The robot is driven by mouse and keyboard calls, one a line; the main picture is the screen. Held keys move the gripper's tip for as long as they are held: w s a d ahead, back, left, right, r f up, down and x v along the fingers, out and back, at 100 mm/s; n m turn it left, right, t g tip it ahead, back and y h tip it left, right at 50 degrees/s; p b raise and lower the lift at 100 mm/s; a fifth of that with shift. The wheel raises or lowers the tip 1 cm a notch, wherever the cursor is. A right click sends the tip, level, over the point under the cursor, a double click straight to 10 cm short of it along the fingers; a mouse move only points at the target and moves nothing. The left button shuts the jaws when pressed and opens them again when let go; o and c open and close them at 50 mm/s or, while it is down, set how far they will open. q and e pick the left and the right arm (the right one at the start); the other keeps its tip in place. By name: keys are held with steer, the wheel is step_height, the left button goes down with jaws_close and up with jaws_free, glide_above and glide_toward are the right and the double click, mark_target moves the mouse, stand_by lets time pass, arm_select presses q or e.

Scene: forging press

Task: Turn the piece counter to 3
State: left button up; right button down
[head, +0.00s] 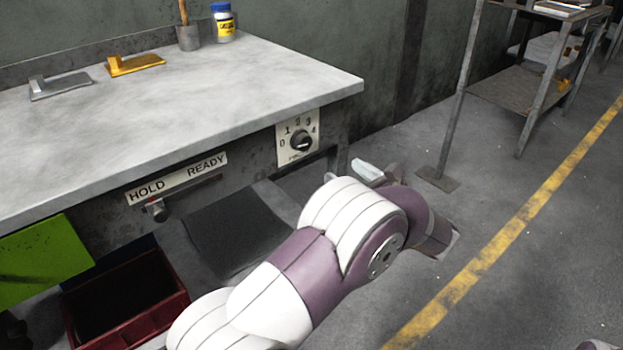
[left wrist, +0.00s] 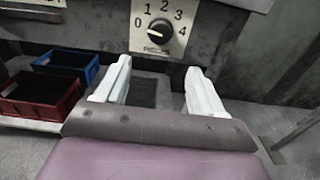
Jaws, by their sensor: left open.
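The piece counter is a pale plate (head: 283,154) with a black round knob (head: 300,141) and the numbers 0 to 4, on the front of the grey bench. In the left wrist view the knob (left wrist: 158,32) is at top centre, ahead of my left gripper (left wrist: 157,86) and between the lines of its fingers. I cannot tell surely which number its mark faces. The left gripper is open and empty, its pale fingers wide apart and clear of the knob. In the head view my arm hides most of it; a pale finger (head: 367,169) shows. My right gripper is not visible.
Left of the counter is a HOLD/READY strip (head: 178,180) with a slider knob (head: 157,211). Below stand a red bin (head: 128,333) and, in the left wrist view, a blue bin (left wrist: 66,57). A metal rack (head: 513,95) stands right; the floor between is clear.

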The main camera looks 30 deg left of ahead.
mark_target(306, 144)
arm_select(q)
steer(key=b+x, duration=0.3)
steer(key=x, duration=0.8)
steer(key=shift+w+a+r, duration=0.1)
steer(key=shift+a, duration=0.15)
steer(key=shift+w+a+r, duration=0.15)
steer(key=shift+w+a, duration=0.05)
steer(key=shift+a, duration=0.3)
steer(key=c, duration=1.1)
